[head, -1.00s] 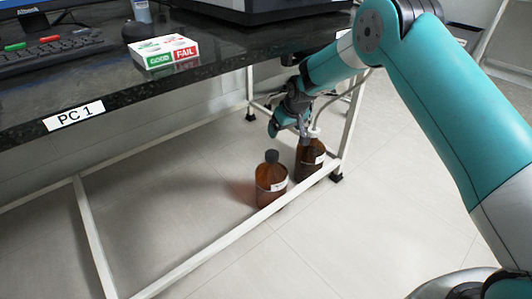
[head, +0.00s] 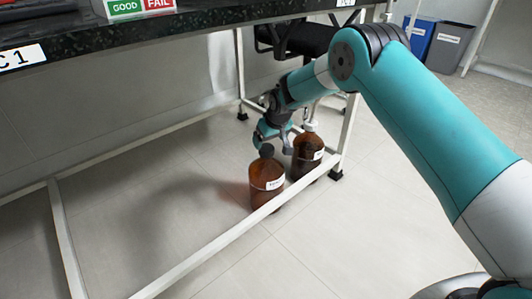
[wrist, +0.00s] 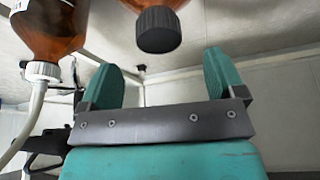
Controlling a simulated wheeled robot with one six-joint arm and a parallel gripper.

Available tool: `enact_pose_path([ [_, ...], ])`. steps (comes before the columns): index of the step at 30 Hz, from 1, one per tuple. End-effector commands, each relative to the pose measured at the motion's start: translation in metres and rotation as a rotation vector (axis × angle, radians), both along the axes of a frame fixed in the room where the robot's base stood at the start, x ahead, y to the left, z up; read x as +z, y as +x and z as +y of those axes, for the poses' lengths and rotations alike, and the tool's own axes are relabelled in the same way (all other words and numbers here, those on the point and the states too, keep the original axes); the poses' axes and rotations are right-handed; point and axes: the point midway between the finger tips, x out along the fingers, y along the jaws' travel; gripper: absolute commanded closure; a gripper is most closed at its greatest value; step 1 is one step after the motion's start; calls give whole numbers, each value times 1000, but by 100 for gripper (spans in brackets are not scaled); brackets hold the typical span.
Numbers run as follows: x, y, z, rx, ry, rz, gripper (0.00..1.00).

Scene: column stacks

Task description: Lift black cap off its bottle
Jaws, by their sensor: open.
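The brown bottle with the black cap (head: 266,151) stands upright on the floor under the bench, and its body (head: 265,185) carries a white label. In the wrist view the black cap (wrist: 158,30) is ribbed and sits on the bottle's neck. It lies just beyond my fingertips, roughly between their lines. My gripper (wrist: 165,62) is open with nothing between its teal fingers. In the head view my gripper (head: 273,138) is at the cap's height or slightly above, close beside it. Whether a finger touches the cap cannot be told.
A second brown bottle (head: 308,158) with a pale cap and a tube stands close on the right; it also shows in the wrist view (wrist: 50,30). A white frame bar (head: 215,240) runs in front of the bottles. The bench top (head: 150,38) is overhead. Floor to the left is clear.

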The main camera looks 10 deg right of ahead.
Motion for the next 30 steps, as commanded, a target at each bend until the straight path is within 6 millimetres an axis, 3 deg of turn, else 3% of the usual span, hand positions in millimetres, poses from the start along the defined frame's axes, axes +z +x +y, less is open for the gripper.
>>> enact_pose_path([
  [10,-50,7,-2,-9,0,1,11],
  [19,-50,8,-1,-9,0,1,11],
  [26,-50,8,-1,-9,0,1,62],
  [30,-50,8,-1,-10,-1,1,63],
])
